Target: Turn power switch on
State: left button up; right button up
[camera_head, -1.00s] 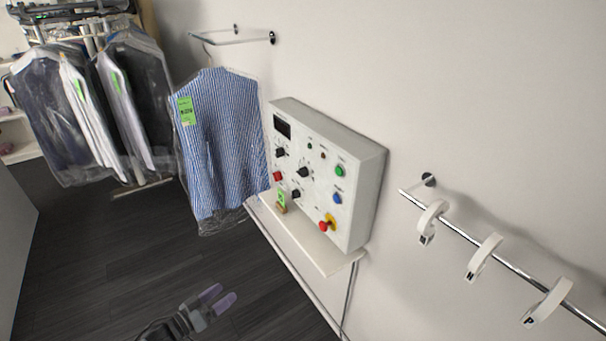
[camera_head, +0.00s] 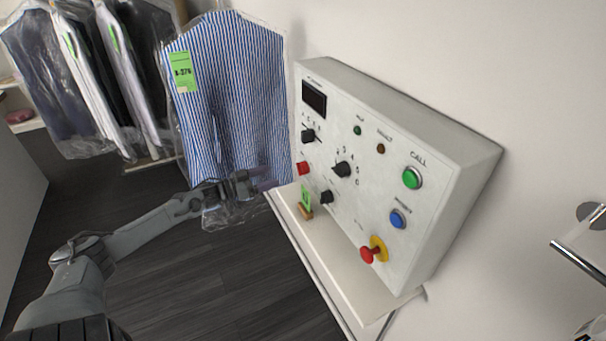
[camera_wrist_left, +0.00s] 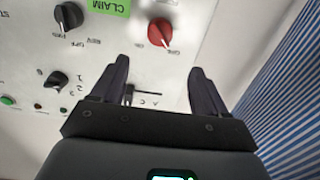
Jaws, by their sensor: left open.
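The control panel (camera_head: 380,150) stands on a small white shelf against the wall. Its red rotary switch (camera_head: 303,168) sits low on the left side. In the left wrist view the panel appears upside down, and the red switch (camera_wrist_left: 160,33) has small on and off lettering beside it; I cannot tell its setting for sure. My left gripper (camera_head: 278,180) is open and empty, just left of the red switch in the head view. In the left wrist view its two fingers (camera_wrist_left: 160,68) straddle the line to the red switch, apart from it. My right gripper is not in view.
A bagged striped shirt (camera_head: 230,100) hangs close behind my left gripper. Black knobs (camera_head: 342,169), a green button (camera_head: 412,177), a blue button (camera_head: 398,219) and a red-and-yellow stop button (camera_head: 372,250) share the panel.

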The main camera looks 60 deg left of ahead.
aim_at(302, 168)
pick_arm(q)
jog(key=w+d+f+b, duration=0.1)
jog(key=w+b, duration=0.4)
jog(key=w, duration=0.6)
jog(key=shift+d, duration=0.3)
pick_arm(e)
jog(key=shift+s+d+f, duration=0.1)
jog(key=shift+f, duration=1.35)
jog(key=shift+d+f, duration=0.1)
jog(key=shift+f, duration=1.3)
pick_arm(q)
jog(key=c, duration=1.1)
